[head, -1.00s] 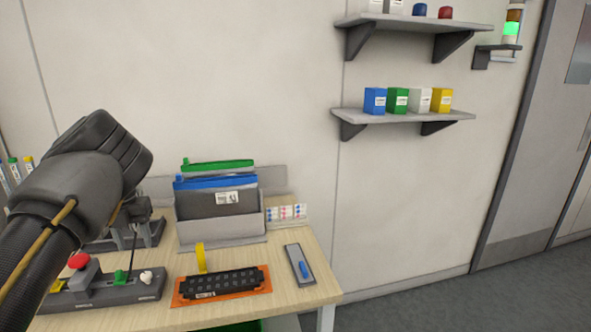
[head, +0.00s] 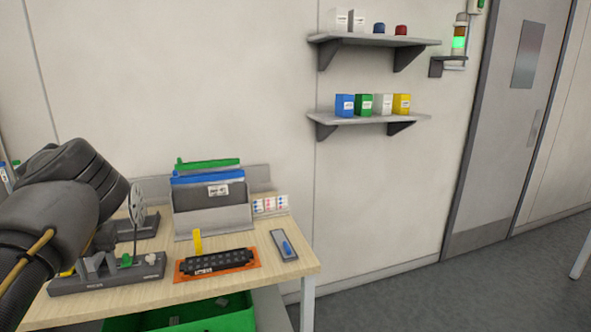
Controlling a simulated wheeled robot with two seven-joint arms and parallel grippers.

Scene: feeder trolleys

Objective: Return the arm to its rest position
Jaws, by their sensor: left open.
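My left arm comes in from the left edge. Its dark wrist hides part of the bench's left side. My left gripper (head: 97,262) is open, partly hidden behind the wrist, and appears over the left part of the control box (head: 140,272). I cannot tell whether it touches the box. A green control (head: 126,260) and a whitish knob (head: 151,259) show on the box. No object shows between the fingers. My right gripper is not in view.
The bench (head: 210,297) holds a reel on a stand (head: 137,205), a file holder (head: 212,218), an orange tray (head: 240,267) with a black strip, and a grey plate (head: 285,245). A green bin (head: 235,319) is below. Wall shelves (head: 368,119) hang to the right.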

